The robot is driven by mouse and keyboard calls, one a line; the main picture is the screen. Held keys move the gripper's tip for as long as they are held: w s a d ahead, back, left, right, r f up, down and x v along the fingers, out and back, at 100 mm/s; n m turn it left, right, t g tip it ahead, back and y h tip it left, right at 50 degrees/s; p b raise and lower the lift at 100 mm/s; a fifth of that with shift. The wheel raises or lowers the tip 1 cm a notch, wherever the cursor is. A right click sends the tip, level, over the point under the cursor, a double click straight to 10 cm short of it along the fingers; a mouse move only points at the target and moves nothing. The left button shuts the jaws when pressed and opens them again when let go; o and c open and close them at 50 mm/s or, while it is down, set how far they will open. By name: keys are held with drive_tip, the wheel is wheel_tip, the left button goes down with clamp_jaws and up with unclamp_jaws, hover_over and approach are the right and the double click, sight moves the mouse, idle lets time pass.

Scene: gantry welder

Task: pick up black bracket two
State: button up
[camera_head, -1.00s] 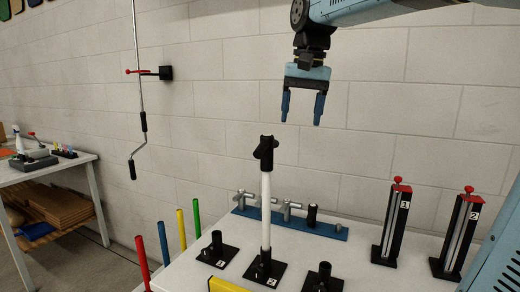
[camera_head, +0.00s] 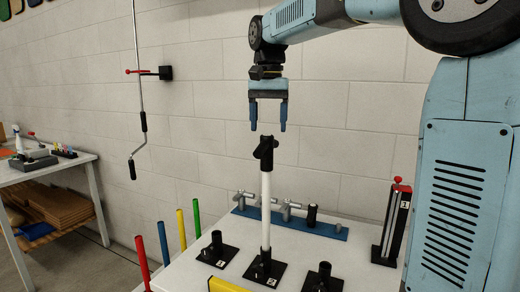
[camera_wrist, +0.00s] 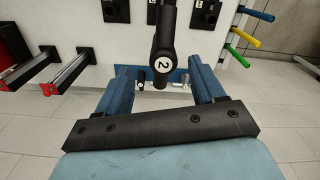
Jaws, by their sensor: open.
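Black bracket two (camera_head: 265,150) sits on top of an upright white post (camera_head: 266,212) on the white table. In the wrist view the bracket (camera_wrist: 164,32) carries a round white label with a 2. My gripper (camera_head: 268,127) is open and empty, pointing down just above the bracket. In the wrist view the bracket shows beyond and between the two blue fingers of my gripper (camera_wrist: 161,68). The head view does not show clearly whether the fingertips touch it; they look a little above it.
The post stands in a black base (camera_head: 265,274), with other black bases at left (camera_head: 216,251) and right (camera_head: 323,280). A blue rail (camera_head: 325,231) with grey clamps lies behind. A red-topped stand (camera_head: 396,228) is at right. Coloured rods (camera_head: 163,243) stand at the left edge.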

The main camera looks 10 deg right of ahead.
sight(267, 135)
drive_tip(key=shift+w+a+f, duration=0.1)
drive_tip(key=shift+f, duration=1.5)
drive_tip(key=shift+w+a+f, duration=0.1)
drive_tip(key=shift+f, duration=1.5)
drive_tip(key=c, duration=1.2)
clamp_jaws()
drive_tip(key=shift+r, duration=0.15)
